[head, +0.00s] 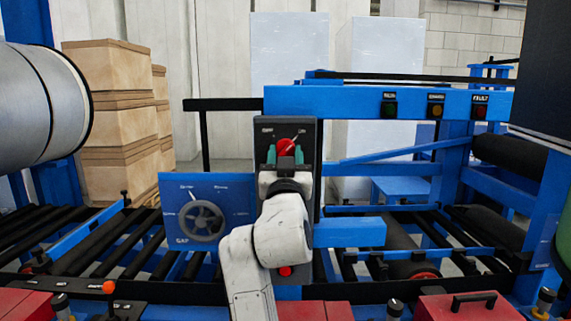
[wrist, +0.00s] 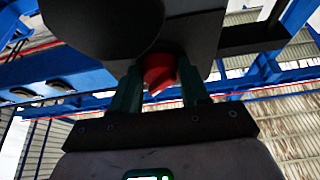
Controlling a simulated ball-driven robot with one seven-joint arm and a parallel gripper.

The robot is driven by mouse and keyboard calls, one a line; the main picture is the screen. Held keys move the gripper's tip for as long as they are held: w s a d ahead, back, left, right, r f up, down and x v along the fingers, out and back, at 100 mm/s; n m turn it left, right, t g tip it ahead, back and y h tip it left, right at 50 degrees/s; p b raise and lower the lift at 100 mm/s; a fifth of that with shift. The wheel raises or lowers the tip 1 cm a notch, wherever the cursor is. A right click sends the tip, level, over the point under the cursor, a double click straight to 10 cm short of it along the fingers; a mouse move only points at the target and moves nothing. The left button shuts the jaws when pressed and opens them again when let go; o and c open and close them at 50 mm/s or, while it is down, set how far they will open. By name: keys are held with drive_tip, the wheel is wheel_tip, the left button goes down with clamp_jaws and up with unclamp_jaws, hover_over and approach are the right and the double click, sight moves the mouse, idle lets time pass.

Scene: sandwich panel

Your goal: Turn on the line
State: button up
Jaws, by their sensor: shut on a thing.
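A dark upright control panel (head: 308,130) stands in the middle of the head view. A red rotary switch knob (head: 286,146) sits near its top, with a light pointer line tilted to the upper right. My gripper (head: 286,156) reaches up in front of the panel, its green fingers on either side of the knob. In the wrist view the red knob (wrist: 160,72) sits between the two green fingers of my gripper (wrist: 160,88), which are shut on it. The labels beside the knob are too small to read. My wrist hides the panel's middle.
A blue plate with a grey handwheel (head: 202,221) is left of my arm. A red button (head: 285,271) shows low on the panel. A blue beam (head: 340,100) carries green, amber and red lamps at right. Roller conveyors (head: 110,245) flank the panel; cardboard boxes (head: 108,120) stand behind left.

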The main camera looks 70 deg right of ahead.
drive_tip(key=o, duration=1)
drive_tip(key=shift+o, duration=0.2)
drive_tip(key=b+v, duration=0.4)
drive_tip(key=v, duration=0.6)
drive_tip(key=shift+a+f, duration=0.15)
drive_tip(key=shift+a, duration=0.2)
drive_tip(key=shift+f, duration=0.1)
